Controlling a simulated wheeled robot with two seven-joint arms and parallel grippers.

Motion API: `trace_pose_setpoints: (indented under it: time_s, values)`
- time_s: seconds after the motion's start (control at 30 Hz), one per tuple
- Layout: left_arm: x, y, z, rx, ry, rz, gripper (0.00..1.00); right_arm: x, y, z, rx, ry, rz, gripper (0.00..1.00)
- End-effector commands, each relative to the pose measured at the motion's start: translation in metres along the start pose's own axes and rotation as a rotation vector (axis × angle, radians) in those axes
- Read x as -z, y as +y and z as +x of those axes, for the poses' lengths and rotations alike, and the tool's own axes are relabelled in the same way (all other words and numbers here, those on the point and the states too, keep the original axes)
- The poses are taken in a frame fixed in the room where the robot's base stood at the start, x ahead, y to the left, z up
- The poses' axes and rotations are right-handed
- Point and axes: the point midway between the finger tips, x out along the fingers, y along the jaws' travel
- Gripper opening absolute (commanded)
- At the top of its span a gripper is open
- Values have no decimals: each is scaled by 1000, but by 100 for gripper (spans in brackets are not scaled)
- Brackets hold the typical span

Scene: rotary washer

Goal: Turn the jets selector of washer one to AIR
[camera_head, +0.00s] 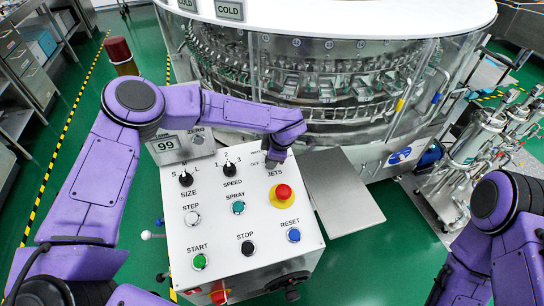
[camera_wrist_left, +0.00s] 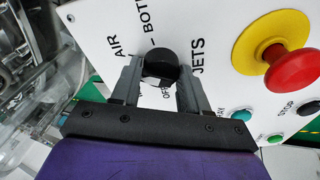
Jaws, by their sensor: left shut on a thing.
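The jets selector (camera_wrist_left: 160,64) is a round black knob on the white control panel (camera_head: 225,222). In the left wrist view, AIR and BOTH are printed beside it, with JETS on its other side; OFF shows partly between the fingers. I cannot tell where its pointer stands. My left gripper (camera_wrist_left: 160,84) is shut on the knob, one grey finger on each side. In the head view my left gripper (camera_head: 273,160) is above the JETS label and hides most of the knob. My right arm shows at the lower right, its gripper out of view.
A red stop button on a yellow ring (camera_head: 283,192) sits just below the jets selector. The speed knob (camera_head: 230,169) and size knob (camera_head: 186,179) are to the left. The rotary washer (camera_head: 330,85) stands behind, and a metal shelf (camera_head: 340,193) juts right.

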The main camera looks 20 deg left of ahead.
Motion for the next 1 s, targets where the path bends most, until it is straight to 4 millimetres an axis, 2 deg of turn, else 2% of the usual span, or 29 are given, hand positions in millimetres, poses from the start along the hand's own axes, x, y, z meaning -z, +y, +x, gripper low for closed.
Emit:
trace_pose_setpoints:
  time_s: [0.37, 0.4, 0.47, 0.77, 0.87, 1.0]
  values:
    - [0, 0, 0, 1, 0, -4, 14, 0, 0, 0, 0, 0, 0, 43]
    - [0, 0, 0, 1, 0, -4, 48, 0, 0, 0, 0, 0, 0, 43]
    - [0, 0, 0, 1, 0, -4, 67, 0, 0, 0, 0, 0, 0, 43]
    - [0, 0, -1, 0, -1, -4, 68, 0, 0, 1, 0, 0, 0, 43]
    - [0, 1, -12, -2, -2, -5, 68, -2, 0, 4, 0, 0, 0, 43]
    - [-1, 1, -43, -4, -2, -4, 68, -4, -1, 10, 0, 0, 0, 43]
